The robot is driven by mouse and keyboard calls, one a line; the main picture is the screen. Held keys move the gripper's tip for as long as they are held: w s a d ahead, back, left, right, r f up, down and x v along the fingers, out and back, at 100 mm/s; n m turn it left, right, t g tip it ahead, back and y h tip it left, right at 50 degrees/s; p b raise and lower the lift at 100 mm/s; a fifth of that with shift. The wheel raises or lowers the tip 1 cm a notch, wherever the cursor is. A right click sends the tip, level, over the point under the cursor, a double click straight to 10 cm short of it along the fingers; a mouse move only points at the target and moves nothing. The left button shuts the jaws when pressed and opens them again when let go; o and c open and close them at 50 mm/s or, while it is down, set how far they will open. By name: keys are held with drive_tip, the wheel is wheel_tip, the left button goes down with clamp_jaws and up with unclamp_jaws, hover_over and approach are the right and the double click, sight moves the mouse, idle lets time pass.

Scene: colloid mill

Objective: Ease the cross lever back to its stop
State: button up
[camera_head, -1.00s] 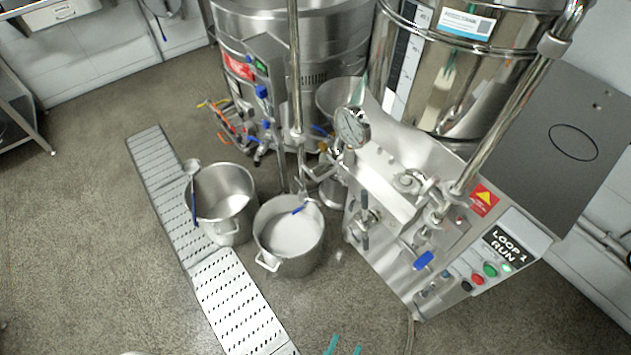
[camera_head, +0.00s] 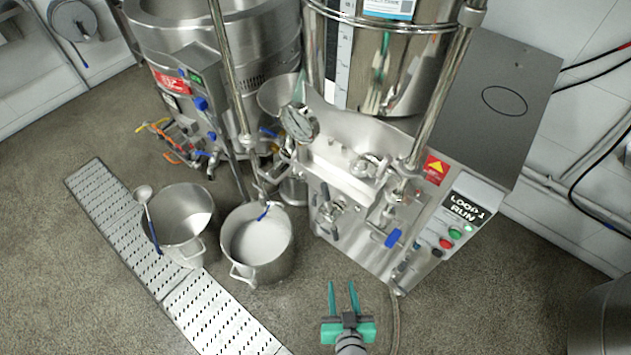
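The steel machine (camera_head: 350,165) with the "LOOP 1 RUN" label stands right of centre. A steel cross-shaped handle (camera_head: 330,208) sits on the left of its front panel; it looks like the cross lever, but its exact angle is too small to tell. A blue-gripped lever (camera_head: 393,238) is on the same panel, further right. My gripper (camera_head: 342,287) has two teal fingers, spread apart with nothing between them. It is below and in front of the panel in the picture, apart from both handles.
A pot of white liquid (camera_head: 258,245) and a steel pot with a ladle (camera_head: 183,225) stand on the floor to the left, by a perforated drain strip (camera_head: 225,318). Red and green buttons (camera_head: 455,233) sit at the panel's right. A hose (camera_head: 394,320) runs along the floor right of my gripper.

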drive_tip(key=w+n+y, duration=0.1)
drive_tip(key=w+y, duration=0.1)
drive_tip(key=w, duration=0.4)
drive_tip(key=n+y, duration=0.8)
drive_tip(key=y, duration=0.1)
approach(328, 193)
drive_tip(key=shift+t, duration=0.4)
drive_tip(key=x, duration=0.2)
drive_tip(key=f+x, duration=0.1)
drive_tip(key=x, duration=0.1)
drive_tip(key=shift+s+a, duration=0.1)
drive_tip(key=shift+a+r, duration=0.15)
drive_tip(key=shift+r, duration=0.05)
drive_tip(key=x, duration=1)
drive_tip(key=shift+w, duration=0.2)
drive_tip(key=shift+a, duration=0.1)
clamp_jaws()
